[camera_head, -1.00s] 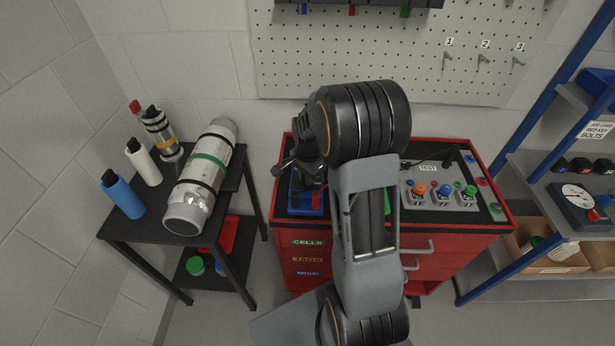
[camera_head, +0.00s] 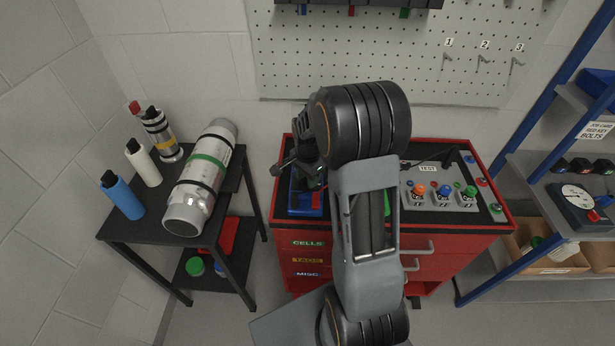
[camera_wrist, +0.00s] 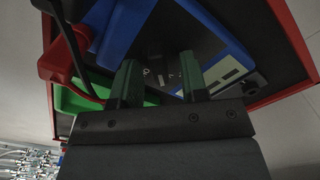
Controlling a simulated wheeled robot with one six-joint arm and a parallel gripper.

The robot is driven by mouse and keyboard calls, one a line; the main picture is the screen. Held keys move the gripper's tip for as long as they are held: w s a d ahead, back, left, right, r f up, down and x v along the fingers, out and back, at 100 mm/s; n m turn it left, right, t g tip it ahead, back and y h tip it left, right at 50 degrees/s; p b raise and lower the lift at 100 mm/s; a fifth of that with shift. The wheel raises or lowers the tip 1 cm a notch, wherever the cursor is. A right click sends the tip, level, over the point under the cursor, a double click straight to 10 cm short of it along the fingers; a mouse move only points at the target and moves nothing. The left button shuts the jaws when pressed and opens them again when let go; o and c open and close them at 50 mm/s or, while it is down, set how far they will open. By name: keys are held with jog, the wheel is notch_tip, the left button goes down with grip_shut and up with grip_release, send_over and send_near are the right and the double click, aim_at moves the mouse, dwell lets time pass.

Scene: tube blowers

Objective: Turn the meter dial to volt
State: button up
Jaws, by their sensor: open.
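The meter (camera_head: 304,208) is a blue-cased box at the left end of the red cart's black top, partly covered by my arm. The wrist view shows its blue case edge (camera_wrist: 218,35), a pale display and a dark face with small white marks. In the head view my gripper (camera_head: 314,177) is just above the meter. I cannot make out the dial or its setting; the fingers and shadow hide that part. Contact cannot be told.
A red part (camera_wrist: 58,62) with a black cable and a green tray (camera_wrist: 75,98) lie close to the fingers. A test panel (camera_head: 428,168) with coloured knobs is on the cart's right. A black side table (camera_head: 128,230) holds a cylinder and bottles.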

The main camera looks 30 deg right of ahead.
notch_tip(320, 180, up, 14)
dwell(0.6)
jog(key=shift+f, duration=0.1)
dwell(0.4)
jog(key=s+a+n+t, duration=0.2)
jog(key=s+a+n, duration=0.3)
jog(key=s+n, duration=0.2)
jog(key=s+a+n+t, duration=0.2)
jog(key=s+a+n, duration=0.3)
jog(key=s+n, duration=0.2)
jog(key=shift+s+r+n, duration=0.25)
jog(key=shift+s+n, duration=0.15)
jog(key=shift+s, duration=0.55)
